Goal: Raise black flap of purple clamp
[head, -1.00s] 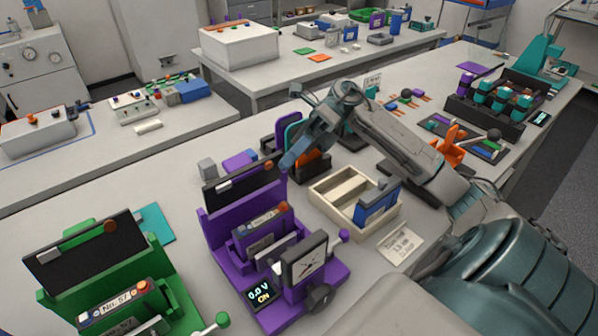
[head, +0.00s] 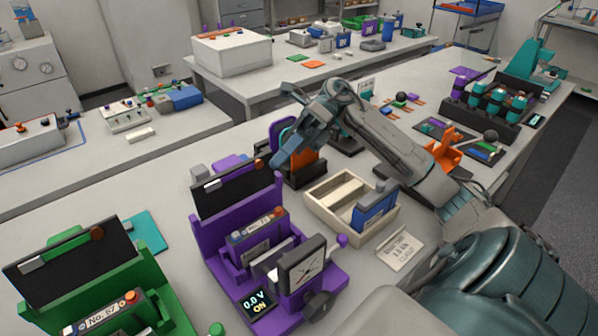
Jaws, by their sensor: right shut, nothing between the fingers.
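The purple clamp (head: 210,238) stands at the front middle of the bench in the head view. Its black flap (head: 232,192) stands raised at the back, with a pale strip at its left and an orange-brown knob at its upper right. A battery cell with a white label (head: 256,226) sits in the clamp below the flap. My right gripper (head: 279,162) is shut and empty beside the flap's upper right corner. I cannot tell if it touches the flap. My left gripper is out of view.
A green clamp (head: 150,290) with its own raised black flap stands at the front left. A wooden tray (head: 325,209) holding a blue block (head: 374,209) is right of the purple clamp.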

